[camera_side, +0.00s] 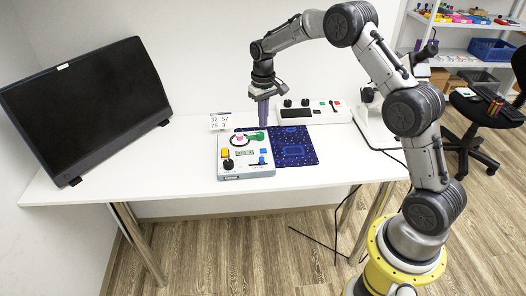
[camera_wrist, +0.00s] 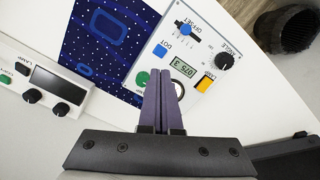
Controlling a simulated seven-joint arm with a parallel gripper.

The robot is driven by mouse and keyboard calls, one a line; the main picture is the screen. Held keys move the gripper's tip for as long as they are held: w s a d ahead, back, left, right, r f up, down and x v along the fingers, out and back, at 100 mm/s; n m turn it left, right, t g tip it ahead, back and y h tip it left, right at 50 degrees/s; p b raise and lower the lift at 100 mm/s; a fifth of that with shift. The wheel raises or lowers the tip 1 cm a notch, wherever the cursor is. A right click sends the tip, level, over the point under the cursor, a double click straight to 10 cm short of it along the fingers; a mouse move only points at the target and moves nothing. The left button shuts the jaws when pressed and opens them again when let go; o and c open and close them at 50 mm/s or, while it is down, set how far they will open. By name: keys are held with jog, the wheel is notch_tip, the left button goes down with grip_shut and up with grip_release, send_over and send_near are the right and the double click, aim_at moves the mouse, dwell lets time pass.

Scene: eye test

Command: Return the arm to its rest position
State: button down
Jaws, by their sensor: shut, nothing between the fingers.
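My gripper (camera_side: 263,112) hangs from my arm, pointing down above the white table, just behind the control panel. In the wrist view its two purple fingers (camera_wrist: 161,88) are pressed together with nothing between them. The light control panel (camera_side: 246,154) carries a yellow button, a black knob, a blue slider, a green part and a small display; in the wrist view the panel (camera_wrist: 208,50) shows a reading that looks like "075 3". The fingers hide part of the panel in the wrist view. I cannot tell whether the fingertips touch anything.
A dark blue starry mat (camera_side: 305,141) lies right of the panel. A white instrument box (camera_side: 312,113) stands behind it, and a small number card (camera_side: 220,122) to the left. A black monitor (camera_side: 88,108) stands at the left. The table's front left (camera_side: 150,178) is clear.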

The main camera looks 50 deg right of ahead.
dwell(0.4)
notch_tip(320, 180, up, 11)
jog(key=a+t, duration=0.2)
jog(key=a, duration=0.1)
jog(key=s+a+r+n+t, duration=0.2)
jog(key=s+a+r, duration=0.3)
jog(key=s+r, duration=0.55)
jog(key=s+a+r+t, duration=0.1)
jog(key=s+a+r, duration=0.1)
jog(key=s, duration=0.4)
jog(key=s+a+r+t, duration=0.1)
jog(key=s+a+r, duration=0.1)
jog(key=s, duration=0.5)
jog(key=s+f+n, duration=0.1)
jog(key=s+f, duration=0.7)
jog(key=s, duration=0.3)
jog(key=shift+a+f, duration=0.2)
jog(key=shift+a, duration=0.1)
